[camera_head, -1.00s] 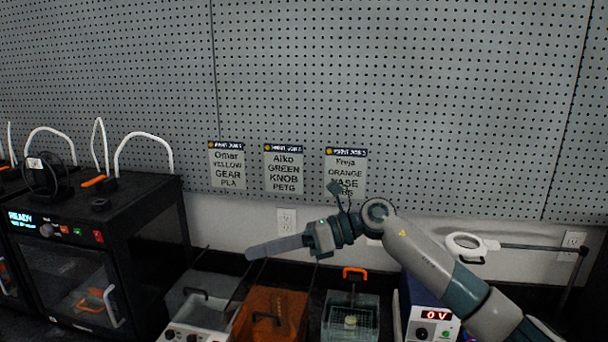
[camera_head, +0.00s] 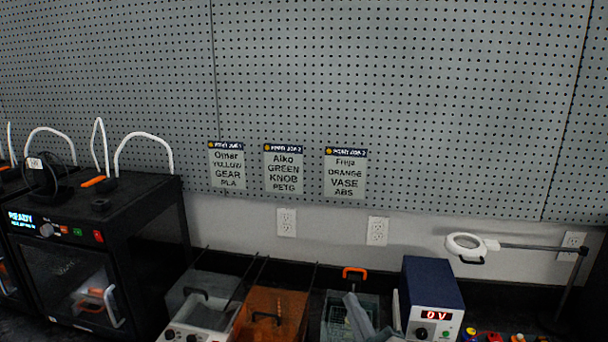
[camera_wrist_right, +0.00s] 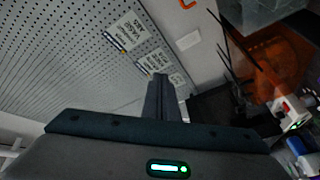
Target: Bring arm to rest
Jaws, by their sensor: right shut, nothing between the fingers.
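My right gripper (camera_head: 353,300) shows at the bottom of the head view as narrow grey fingers pointing up, in front of the basket with the orange handle. Most of its arm is below the picture edge. In the right wrist view the gripper fingers (camera_wrist_right: 161,95) are together and hold nothing. My left gripper is in neither view.
Black printers (camera_head: 95,250) stand at left. An orange container (camera_head: 270,305), a wire basket (camera_head: 338,310) and a blue power supply (camera_head: 432,285) line the bench. A magnifier lamp (camera_head: 466,245) stands at right. The pegboard wall (camera_head: 400,100) is behind.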

